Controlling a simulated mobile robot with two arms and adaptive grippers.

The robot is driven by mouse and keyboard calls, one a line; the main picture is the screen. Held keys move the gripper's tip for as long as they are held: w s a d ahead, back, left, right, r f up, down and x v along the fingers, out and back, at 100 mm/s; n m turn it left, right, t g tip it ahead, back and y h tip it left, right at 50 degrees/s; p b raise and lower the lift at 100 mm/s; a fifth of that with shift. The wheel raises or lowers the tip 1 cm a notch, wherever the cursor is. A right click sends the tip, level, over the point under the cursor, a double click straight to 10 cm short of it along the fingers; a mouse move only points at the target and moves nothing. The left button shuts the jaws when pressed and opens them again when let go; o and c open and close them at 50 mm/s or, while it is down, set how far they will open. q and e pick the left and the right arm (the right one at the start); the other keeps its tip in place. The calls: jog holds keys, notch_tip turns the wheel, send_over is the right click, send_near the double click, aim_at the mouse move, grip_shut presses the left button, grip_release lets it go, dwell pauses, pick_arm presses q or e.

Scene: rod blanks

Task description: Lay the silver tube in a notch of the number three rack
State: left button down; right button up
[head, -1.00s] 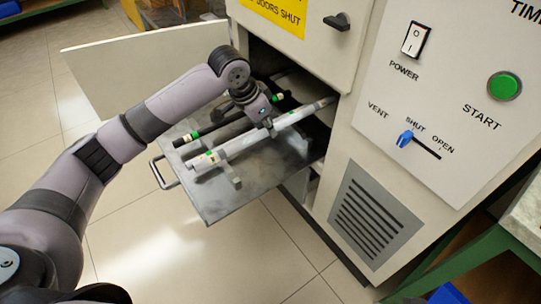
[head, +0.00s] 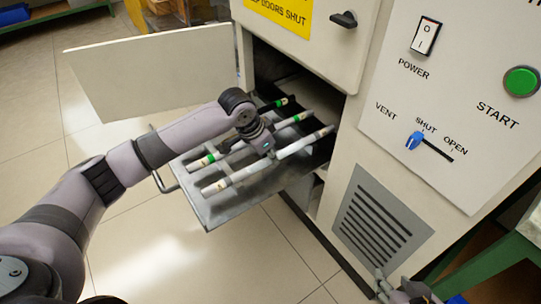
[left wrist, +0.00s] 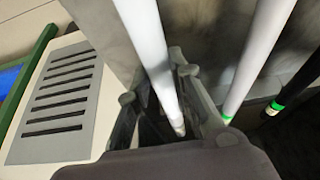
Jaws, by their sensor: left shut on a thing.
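My left gripper (head: 266,150) is shut on a plain pale silver tube (head: 238,180) over the pulled-out metal shelf. In the left wrist view the held tube (left wrist: 146,38) runs between the fingers. A pale tube with green bands (head: 203,162) lies beside it, roughly parallel, and shows in the left wrist view (left wrist: 258,55). Whether the held tube touches the shelf or a notch cannot be told. No rack number is readable. My right gripper (head: 402,290) is partly in view at the bottom edge; its jaw state is unclear.
The grey shelf (head: 222,216) sticks out of the cabinet opening, with a handle (head: 163,176) at its outer end. A black rod with a green band (head: 281,102) lies further back. An open door (head: 150,70) stands behind. A vent (head: 383,216) and panel are on the right.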

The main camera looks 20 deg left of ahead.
pick_arm(q)
jog(key=shift+f, duration=0.1)
jog(key=c, duration=1.4)
grip_release()
jog(key=shift+c, duration=0.2)
pick_arm(e)
jog(key=shift+s+d+f, duration=0.15)
jog(key=shift+s+f, duration=0.05)
jog(key=shift+s, duration=0.15)
